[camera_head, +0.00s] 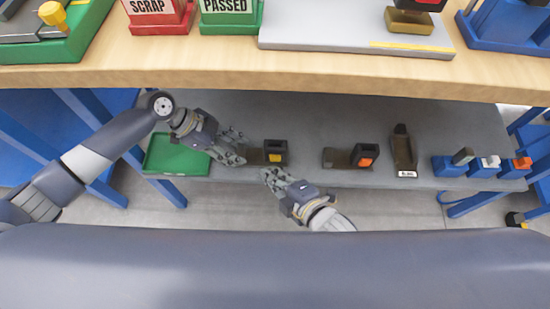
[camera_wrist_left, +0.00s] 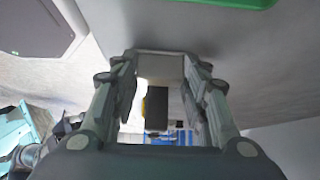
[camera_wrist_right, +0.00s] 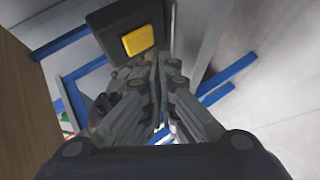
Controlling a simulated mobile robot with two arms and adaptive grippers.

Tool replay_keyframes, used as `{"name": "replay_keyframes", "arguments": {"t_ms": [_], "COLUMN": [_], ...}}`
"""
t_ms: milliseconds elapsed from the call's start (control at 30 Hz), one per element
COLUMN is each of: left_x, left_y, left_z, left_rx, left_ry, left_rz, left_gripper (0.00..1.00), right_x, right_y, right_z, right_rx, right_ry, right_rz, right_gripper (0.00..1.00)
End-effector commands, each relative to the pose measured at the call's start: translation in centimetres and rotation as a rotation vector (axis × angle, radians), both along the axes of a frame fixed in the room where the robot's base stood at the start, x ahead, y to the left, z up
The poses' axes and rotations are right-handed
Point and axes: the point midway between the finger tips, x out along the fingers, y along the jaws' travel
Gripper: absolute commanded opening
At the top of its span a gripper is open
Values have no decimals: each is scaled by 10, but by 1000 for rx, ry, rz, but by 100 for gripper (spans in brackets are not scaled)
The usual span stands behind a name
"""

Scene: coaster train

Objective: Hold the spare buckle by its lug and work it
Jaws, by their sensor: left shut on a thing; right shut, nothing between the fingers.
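The spare buckle (camera_head: 275,152) is a black block with a yellow button and a dull brown lug (camera_head: 255,157) on its left side. It is at the lower grey shelf. My left gripper (camera_head: 241,147) comes from the left and is shut on the lug. In the left wrist view the black buckle body (camera_wrist_left: 157,108) shows between the fingers. My right gripper (camera_head: 268,174) is shut and empty, just in front of and below the buckle. In the right wrist view its fingertips (camera_wrist_right: 158,60) are close below the yellow button (camera_wrist_right: 138,40); contact cannot be told.
A similar buckle with an orange-red button (camera_head: 366,162) lies to the right. Beyond it stand a brown labelled holder (camera_head: 403,148) and several blue blocks (camera_head: 482,168). A green tray (camera_head: 172,157) is at the left. The wooden bench top (camera_head: 200,75) overhangs the shelf (camera_head: 310,120).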

Motion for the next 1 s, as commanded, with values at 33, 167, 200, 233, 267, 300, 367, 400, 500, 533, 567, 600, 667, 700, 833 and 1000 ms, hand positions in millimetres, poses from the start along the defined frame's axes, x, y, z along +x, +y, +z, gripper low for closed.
{"name": "replay_keyframes", "arguments": {"t_ms": [33,167,200,233,267,300,367,400,500,533,567,600,667,700,833,1000], "left_x": [-1,-1,-1,-1,-1,-1,-1,-1,-1,-1,-1,-1,-1,-1,-1,-1], "left_y": [0,0,0,0,0,0,0,0,0,0,0,0,0,0,0,0], "left_z": [0,0,0,0,0,0,0,0,0,0,0,0,0,0,0,0], "left_rx": [0,0,0,0,0,0,0,0,0,0,0,0,0,0,0,0], "left_ry": [1,1,1,1,1,1,1,1,1,1,1,1,1,2,2,2], "left_rz": [-1,-1,-1,-1,-1,-1,-1,-1,-1,-1,-1,-1,-1,-1,-1,-1], "left_gripper": [0,0,0,0,0,0,0,0,0,0,0,0,0,0,0,0], "right_x": [0,-4,-7,-10,-13,-17,-23,-27,-37,-40,-42,-45,-48,-49,-50,-50], "right_y": [0,0,0,0,0,1,1,1,1,1,1,1,2,2,2,2], "right_z": [0,-1,-1,-1,-1,-2,-1,-1,-1,-1,-1,-1,-1,0,0,0], "right_rx": [0,-1,-1,-1,-1,-1,-1,-1,0,0,0,-1,0,0,0,0], "right_ry": [0,2,2,3,3,4,2,3,4,4,4,3,2,1,0,0], "right_rz": [0,1,1,0,0,1,1,0,0,0,0,0,0,0,0,0], "right_gripper": [0,0,0,0,0,0,0,0,0,0,0,0,0,0,0,0]}}
